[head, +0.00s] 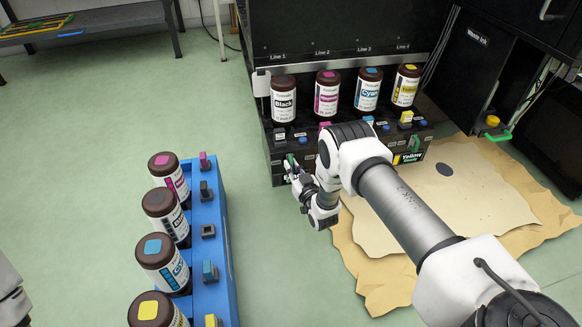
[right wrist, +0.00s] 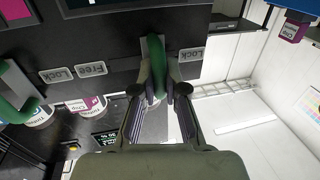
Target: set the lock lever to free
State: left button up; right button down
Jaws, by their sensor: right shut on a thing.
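In the right wrist view a green lock lever (right wrist: 161,58) stands out from a grey plate on the black cabinet front. A label reading "Free" (right wrist: 92,68) is to its left and a label reading "Lock" (right wrist: 190,54) is close on its right. My right gripper (right wrist: 160,95) is shut on the green lever, with a finger on each side of it. In the head view my right gripper (head: 292,172) is at the left end of the cabinet's lower front, where the hand hides most of the lever. My left gripper is not in view.
Black, magenta (head: 326,95), cyan and yellow bottles stand on the cabinet above. Another green handle (right wrist: 14,85) is left in the wrist view. A blue rack (head: 207,250) with several bottles stands at left. Cardboard sheets (head: 480,190) lie at right.

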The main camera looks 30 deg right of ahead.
jog(key=d, duration=0.3)
jog(key=shift+s, duration=0.35)
jog(key=c, duration=1.2)
grip_release()
jog(key=shift+d, duration=0.1)
send_near(297, 158)
jog(key=s, duration=0.5)
jog(key=shift+s, duration=0.3)
